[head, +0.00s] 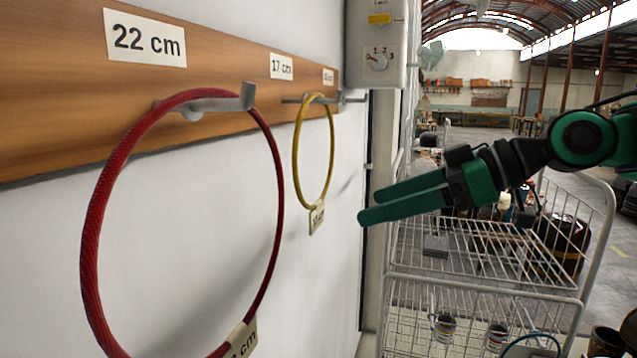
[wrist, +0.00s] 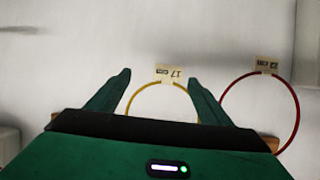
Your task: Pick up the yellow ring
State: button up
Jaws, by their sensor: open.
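The yellow ring (head: 297,165) hangs from a grey hook on the wooden rail, under the 17 cm label, with a paper tag at its bottom. It also shows in the wrist view (wrist: 153,84), between my fingers in the picture, its tag near the top and its lower part hidden by my gripper's body. My gripper (head: 366,206) is green, open and empty, and points left toward the wall, to the right of the ring. It also shows in the wrist view (wrist: 158,80). I see no contact with the ring; the exact gap is hard to tell.
A larger red ring (head: 91,230) hangs left of the yellow one, under the 22 cm label; it shows at right in the wrist view (wrist: 297,110). A grey control box (head: 375,45) is mounted above right. A white wire cart (head: 480,285) stands below my gripper.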

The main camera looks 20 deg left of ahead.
aim_at(319, 210)
jog(key=shift+n+g+y, duration=0.4)
jog(key=shift+n, duration=0.1)
jog(key=a, duration=0.3)
jog(key=s+a, duration=0.1)
jog(key=a, duration=0.1)
jog(key=shift+a+f, duration=0.15)
jog(key=shift+x, duration=3.15)
jog(key=shift+w, duration=0.1)
jog(key=shift+c, duration=0.5)
jog(key=c, duration=1.1)
